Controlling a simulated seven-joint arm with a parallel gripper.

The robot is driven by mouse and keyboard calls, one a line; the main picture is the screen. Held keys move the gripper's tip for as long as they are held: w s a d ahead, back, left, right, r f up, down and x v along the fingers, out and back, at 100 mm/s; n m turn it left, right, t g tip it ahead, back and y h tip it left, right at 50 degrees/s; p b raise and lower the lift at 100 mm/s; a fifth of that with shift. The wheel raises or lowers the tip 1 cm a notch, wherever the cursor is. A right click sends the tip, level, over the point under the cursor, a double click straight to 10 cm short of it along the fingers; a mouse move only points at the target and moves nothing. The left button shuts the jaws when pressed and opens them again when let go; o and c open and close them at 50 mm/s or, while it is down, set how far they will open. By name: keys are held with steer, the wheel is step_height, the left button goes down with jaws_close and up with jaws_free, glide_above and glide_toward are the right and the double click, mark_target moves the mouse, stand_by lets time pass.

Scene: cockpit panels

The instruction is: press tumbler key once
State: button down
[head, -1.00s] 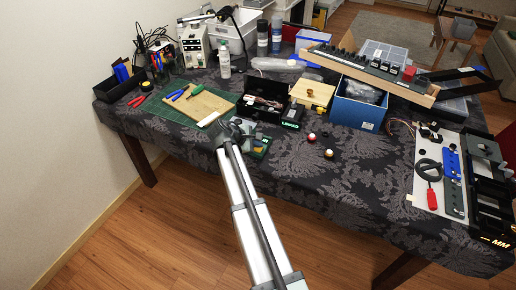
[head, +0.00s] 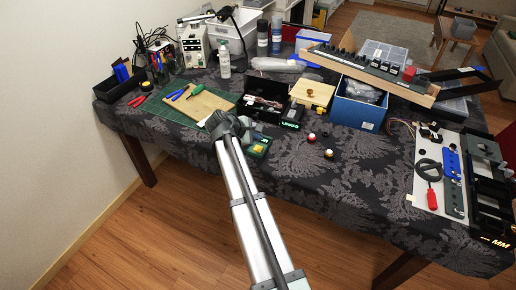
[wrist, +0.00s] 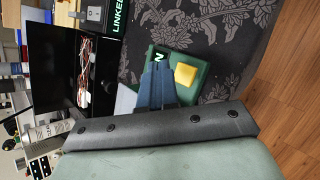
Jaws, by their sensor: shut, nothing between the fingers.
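A small green unit (head: 257,147) with a yellow square part lies near the front edge of the table, just right of my arm's end in the head view. In the wrist view, the green unit (wrist: 199,90) shows a yellow square (wrist: 185,73) and a black patch with a white letter N. I cannot tell for sure which part is the tumbler key. My gripper (wrist: 158,68) is shut and empty, with its fingertips over the unit, left of the yellow square. Contact cannot be told. The fingers hide part of the unit; my arm hides the gripper in the head view.
A black box with wires (head: 266,92) stands behind the unit. A wooden board (head: 205,105) lies on the green mat to the left. Two small round knobs (head: 329,153) sit to the right on the patterned cloth. A blue box (head: 358,106) stands farther right.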

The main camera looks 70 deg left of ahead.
steer(key=shift+r, duration=1.35)
